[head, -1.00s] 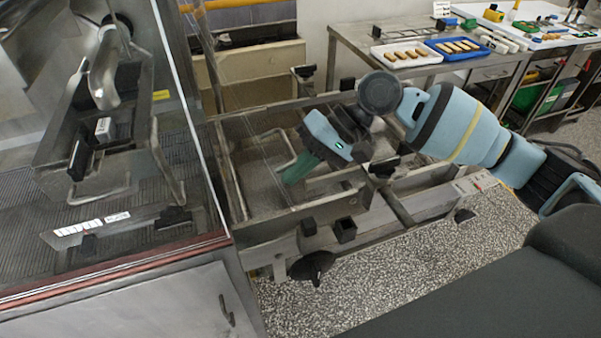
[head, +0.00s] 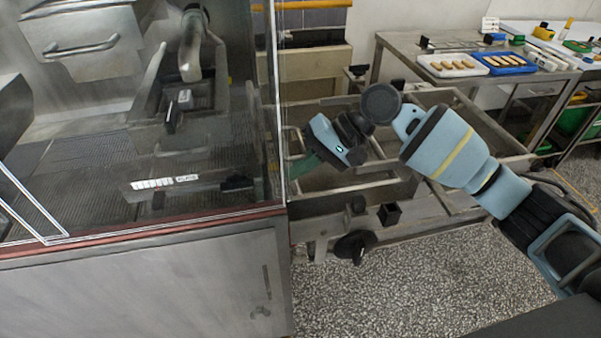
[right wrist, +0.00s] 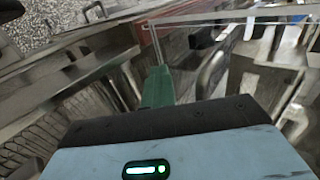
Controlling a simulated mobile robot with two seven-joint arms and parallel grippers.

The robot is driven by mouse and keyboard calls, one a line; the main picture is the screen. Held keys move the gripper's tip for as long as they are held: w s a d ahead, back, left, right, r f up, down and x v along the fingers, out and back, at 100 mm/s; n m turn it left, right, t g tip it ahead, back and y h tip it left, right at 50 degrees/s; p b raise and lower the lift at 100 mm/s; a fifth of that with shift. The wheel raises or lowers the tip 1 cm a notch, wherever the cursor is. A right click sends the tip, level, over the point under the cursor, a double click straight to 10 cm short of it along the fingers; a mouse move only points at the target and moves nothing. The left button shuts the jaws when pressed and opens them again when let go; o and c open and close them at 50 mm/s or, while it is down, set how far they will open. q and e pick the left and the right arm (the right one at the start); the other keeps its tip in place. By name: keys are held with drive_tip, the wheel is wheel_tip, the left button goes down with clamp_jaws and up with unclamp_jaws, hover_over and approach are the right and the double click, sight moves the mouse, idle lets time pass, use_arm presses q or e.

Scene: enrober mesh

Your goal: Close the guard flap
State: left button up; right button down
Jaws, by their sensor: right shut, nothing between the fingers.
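A clear pane with thin pale edges (head: 277,100), which looks like the guard flap, stands nearly upright at the right end of the steel enrober in the head view. Its see-through face makes its exact angle hard to tell. My right gripper (head: 299,165) is shut and empty, its green fingers pointing left and down beside the pane's edge. In the right wrist view the green fingers (right wrist: 158,88) are together, just below a clear pane's edge (right wrist: 156,42) in the picture. I cannot tell whether they touch it. My left gripper is not in view.
The enrober housing (head: 150,285) fills the left. A steel frame (head: 345,198) with a black knob (head: 355,246) lies under my right arm. A steel table (head: 400,45) with a white tray (head: 447,73) and a blue tray (head: 535,67) stands behind. Speckled floor is clear in front.

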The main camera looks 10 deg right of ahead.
drive_tip(key=shift+s+a+f, duration=0.15)
drive_tip(key=shift+s+a, duration=0.05)
drive_tip(key=shift+a, duration=0.15)
drive_tip(key=shift+d, duration=0.1)
drive_tip(key=shift+w+d+r, duration=0.1)
drive_tip(key=shift+d+r, duration=0.05)
drive_tip(key=shift+r, duration=0.05)
drive_tip(key=v, duration=0.8)
drive_tip(key=shift+w+f, duration=0.1)
